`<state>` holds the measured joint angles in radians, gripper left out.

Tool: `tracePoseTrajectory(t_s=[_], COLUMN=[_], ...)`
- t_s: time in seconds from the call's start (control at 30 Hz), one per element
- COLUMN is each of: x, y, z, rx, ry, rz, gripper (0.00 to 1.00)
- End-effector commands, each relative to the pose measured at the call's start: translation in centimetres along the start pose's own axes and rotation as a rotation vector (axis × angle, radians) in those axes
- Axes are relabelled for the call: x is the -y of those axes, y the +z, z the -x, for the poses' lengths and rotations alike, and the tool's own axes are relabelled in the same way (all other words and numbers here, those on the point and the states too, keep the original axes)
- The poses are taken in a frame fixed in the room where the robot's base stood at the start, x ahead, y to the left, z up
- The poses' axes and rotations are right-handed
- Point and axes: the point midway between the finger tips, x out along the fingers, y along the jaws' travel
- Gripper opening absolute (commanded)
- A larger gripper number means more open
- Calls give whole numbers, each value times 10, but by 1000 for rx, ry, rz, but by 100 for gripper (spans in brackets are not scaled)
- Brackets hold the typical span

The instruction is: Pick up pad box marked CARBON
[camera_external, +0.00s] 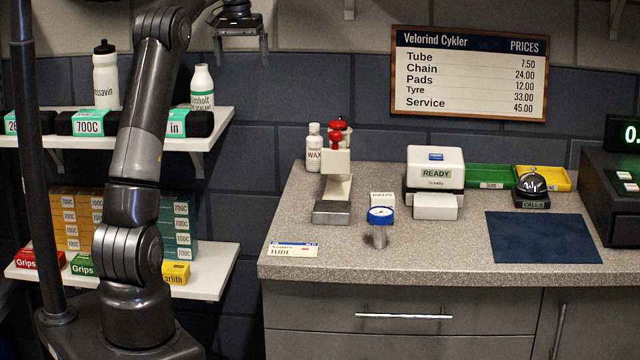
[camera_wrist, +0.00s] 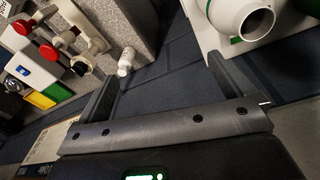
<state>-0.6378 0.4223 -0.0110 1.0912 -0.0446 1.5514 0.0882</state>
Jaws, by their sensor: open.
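No box that I can read as CARBON shows in either view. A small white box (camera_external: 382,199) with lettering too small to read surely stands on the counter behind a blue-faced gauge. A yellow box (camera_external: 176,273) with partly hidden lettering sits on the lower shelf behind my arm. My gripper (camera_external: 240,50) is open and empty, high in front of the wall, right of and above the upper shelf. In the wrist view, my gripper (camera_wrist: 160,68) has its fingers wide apart with only wall and floor-dark background between them.
The grey counter (camera_external: 300,225) holds a wax bottle (camera_external: 314,148), a red-knobbed device (camera_external: 336,165), the gauge (camera_external: 380,226), a READY machine (camera_external: 435,165), a bell (camera_external: 532,188) and a bare blue mat (camera_external: 542,237). A sealant bottle (camera_external: 202,88) stands on the upper shelf, below my gripper.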

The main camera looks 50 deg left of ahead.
Motion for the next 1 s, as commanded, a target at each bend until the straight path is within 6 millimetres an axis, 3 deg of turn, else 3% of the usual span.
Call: tracePoseTrajectory(t_s=[0.03,0.2,0.33,0.5,0.8,1.0], x=[29,106,146,162,163,164], y=[-10,-25,-27,-26,-23,-22], z=[-6,-19,-25,-32,-71,-85], rx=[13,51,69,78,80,77], ry=[-7,-30,-44,-50,-49,-50], rz=[37,130,175,193,193,193], gripper=[98,98,98,98,98,98])
